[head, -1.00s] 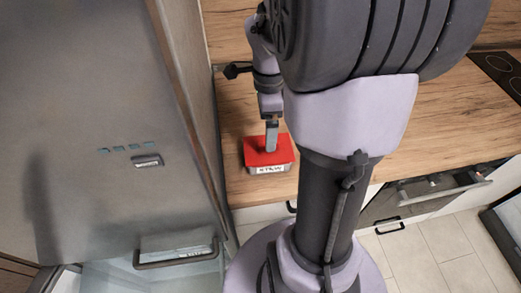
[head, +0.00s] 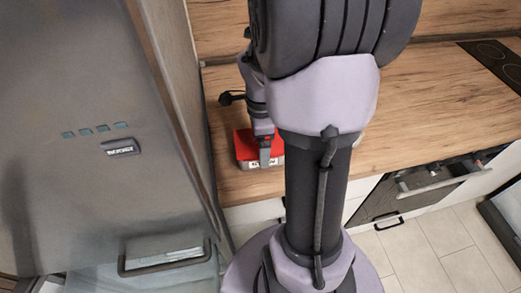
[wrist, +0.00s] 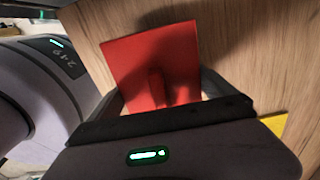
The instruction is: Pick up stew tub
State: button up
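The stew tub (head: 243,147) has a red lid and a pale label, and stands on the wooden counter near the tall cabinet. My gripper (head: 265,154) is down at the tub, with one finger in front of its near side and part of the label. In the wrist view the red lid (wrist: 135,58) lies between the two spread fingers of my gripper (wrist: 163,86). Wood shows between the right finger and the lid, so the gripper looks open. The tub's lower part is hidden in the wrist view.
A tall grey cabinet (head: 90,90) with a bar handle rises close on the left. The wooden counter (head: 430,110) is clear to the right, up to a dark hob (head: 495,62). A small yellow thing (wrist: 273,123) shows at the right of the wrist view.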

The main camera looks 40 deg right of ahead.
jog(key=c, duration=0.7)
notch_tip(320, 180, up, 9)
jog(key=p, duration=0.4)
jog(key=shift+f+b, duration=0.15)
jog(key=shift+b, duration=0.25)
